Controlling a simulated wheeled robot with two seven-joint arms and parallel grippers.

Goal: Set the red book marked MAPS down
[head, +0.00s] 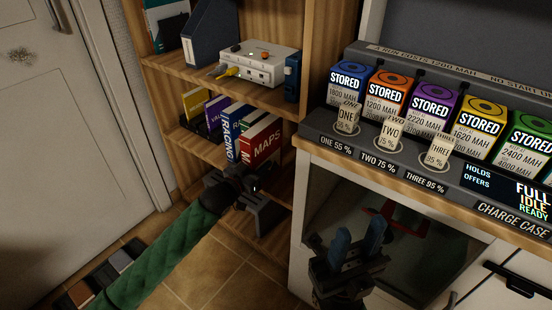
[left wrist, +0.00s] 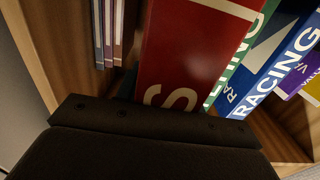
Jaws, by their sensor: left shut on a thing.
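The red book marked MAPS (head: 264,146) stands in the shelf's book row, at its right end, with its spine facing out. In the left wrist view the red book (left wrist: 190,55) fills the middle, and its lower end is hidden behind the dark gripper body. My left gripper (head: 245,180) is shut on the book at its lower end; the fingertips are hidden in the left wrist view. Whether the book rests on the shelf board cannot be told. My right gripper (head: 358,238) is open and empty in front of the white cabinet.
A green book and a blue RACING book (left wrist: 275,70) stand beside the red one. Thin grey-brown volumes (left wrist: 108,30) stand on its other side, across a gap. A white box (head: 252,66) is on the shelf above. The charge case (head: 400,165) with several STORED packs stands on the right.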

